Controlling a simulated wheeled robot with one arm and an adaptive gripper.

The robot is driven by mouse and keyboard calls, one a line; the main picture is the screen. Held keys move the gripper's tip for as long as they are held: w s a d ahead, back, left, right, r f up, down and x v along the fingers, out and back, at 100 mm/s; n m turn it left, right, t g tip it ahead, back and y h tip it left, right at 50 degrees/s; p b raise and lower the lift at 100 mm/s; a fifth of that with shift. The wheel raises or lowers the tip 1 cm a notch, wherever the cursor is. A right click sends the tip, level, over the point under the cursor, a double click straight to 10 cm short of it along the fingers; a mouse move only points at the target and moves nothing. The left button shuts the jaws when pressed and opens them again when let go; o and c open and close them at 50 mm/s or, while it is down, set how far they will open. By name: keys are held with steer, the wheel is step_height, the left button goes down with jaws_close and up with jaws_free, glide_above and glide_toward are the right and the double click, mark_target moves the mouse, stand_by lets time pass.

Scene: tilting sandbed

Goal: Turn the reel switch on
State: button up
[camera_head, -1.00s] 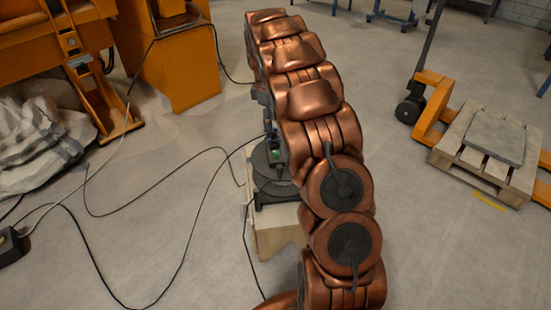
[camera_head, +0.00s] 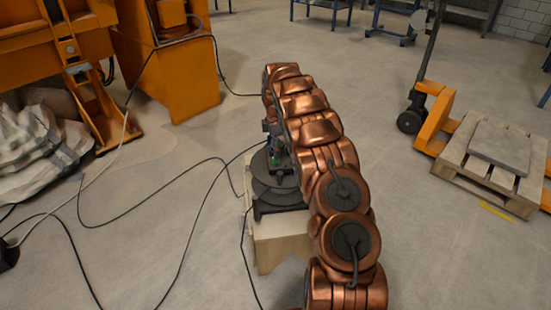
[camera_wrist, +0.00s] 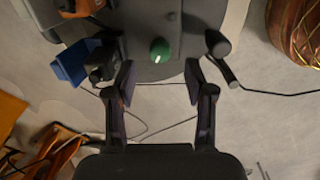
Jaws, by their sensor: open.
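The cable reel (camera_head: 282,198) is a dark round drum on a pale wooden box in the head view, partly hidden by my arm. In the wrist view its dark body (camera_wrist: 190,18) fills the top middle. The switch (camera_wrist: 160,50) is a round green knob with a white mark, slanting toward the lower left. My gripper (camera_wrist: 160,80) is open and empty. Its fingers lie either side of the knob's line, just below it in the picture; the knob is not between the tips. The head view hides my gripper behind my arm.
A blue socket cover (camera_wrist: 72,63) sits left of the knob and a dark handle-like part (camera_wrist: 222,58) right of it. The pale box (camera_head: 278,245) carries the reel. Black cables (camera_head: 185,250) lie across the floor. A pallet jack (camera_head: 435,118) and a pallet (camera_head: 492,168) stand right.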

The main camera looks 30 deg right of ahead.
mark_target(275, 161)
step_height(275, 161, down, 4)
steer(key=shift+f+b, duration=0.25)
steer(key=shift+b, duration=0.05)
jaws_close()
stand_by(0.3)
